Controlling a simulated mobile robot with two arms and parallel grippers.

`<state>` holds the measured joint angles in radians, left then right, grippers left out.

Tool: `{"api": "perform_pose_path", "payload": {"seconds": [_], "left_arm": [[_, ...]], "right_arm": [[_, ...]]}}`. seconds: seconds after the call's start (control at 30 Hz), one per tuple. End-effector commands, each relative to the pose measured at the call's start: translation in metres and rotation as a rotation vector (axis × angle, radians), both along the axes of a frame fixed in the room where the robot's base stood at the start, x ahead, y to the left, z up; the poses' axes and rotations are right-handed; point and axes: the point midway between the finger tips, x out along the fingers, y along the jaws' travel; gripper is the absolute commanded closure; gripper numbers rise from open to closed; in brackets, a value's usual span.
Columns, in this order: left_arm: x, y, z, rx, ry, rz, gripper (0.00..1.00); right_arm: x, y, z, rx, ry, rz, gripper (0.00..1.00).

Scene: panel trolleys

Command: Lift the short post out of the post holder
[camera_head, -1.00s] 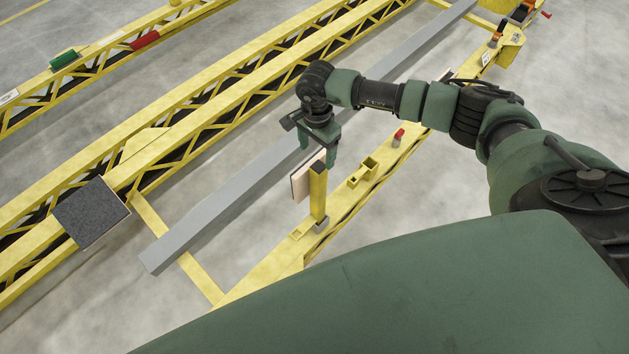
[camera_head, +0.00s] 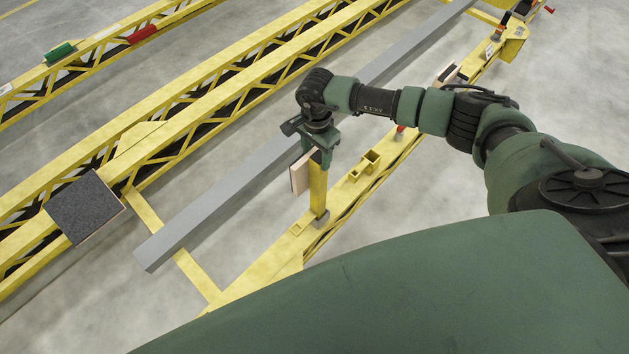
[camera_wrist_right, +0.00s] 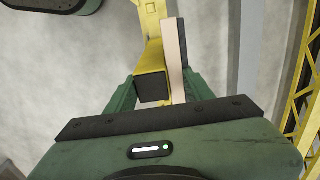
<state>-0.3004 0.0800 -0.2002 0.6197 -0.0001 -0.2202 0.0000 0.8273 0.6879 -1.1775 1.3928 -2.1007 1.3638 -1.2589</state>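The short post (camera_head: 318,190) is a yellow square post with a pale wooden board (camera_head: 300,174) on its left face. It stands upright in a small grey post holder (camera_head: 320,217) on the yellow trolley beam. My right gripper (camera_head: 320,152) is at the post's top from above. In the right wrist view, its open fingers (camera_wrist_right: 158,92) lie either side of the dark-ended post (camera_wrist_right: 152,72) and board (camera_wrist_right: 174,55). A small gap shows at the left finger; contact on the board side is unclear. My left gripper is not in view.
Empty yellow square sockets (camera_head: 366,165) sit on the beam right of the post. A long grey bar (camera_head: 215,205) lies left of it. Yellow lattice frames (camera_head: 200,110) and a dark square panel (camera_head: 84,207) are farther left. Grey floor lies between them.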

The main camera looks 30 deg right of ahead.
Motion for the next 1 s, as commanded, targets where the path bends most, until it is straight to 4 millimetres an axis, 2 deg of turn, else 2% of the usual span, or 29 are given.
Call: {"api": "perform_pose_path", "payload": {"seconds": [0.03,0.13,0.17,1.0], "left_arm": [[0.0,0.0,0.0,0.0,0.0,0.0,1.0],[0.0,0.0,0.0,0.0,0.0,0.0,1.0],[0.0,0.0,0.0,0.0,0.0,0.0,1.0],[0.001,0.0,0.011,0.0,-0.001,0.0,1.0]], "right_arm": [[0.0,0.0,0.0,0.0,0.0,0.0,0.69],[0.0,0.0,0.0,0.0,0.0,0.0,0.97],[0.0,0.0,0.0,0.0,0.0,0.0,1.0],[0.001,0.001,0.02,0.002,-0.003,0.0,1.0]]}}
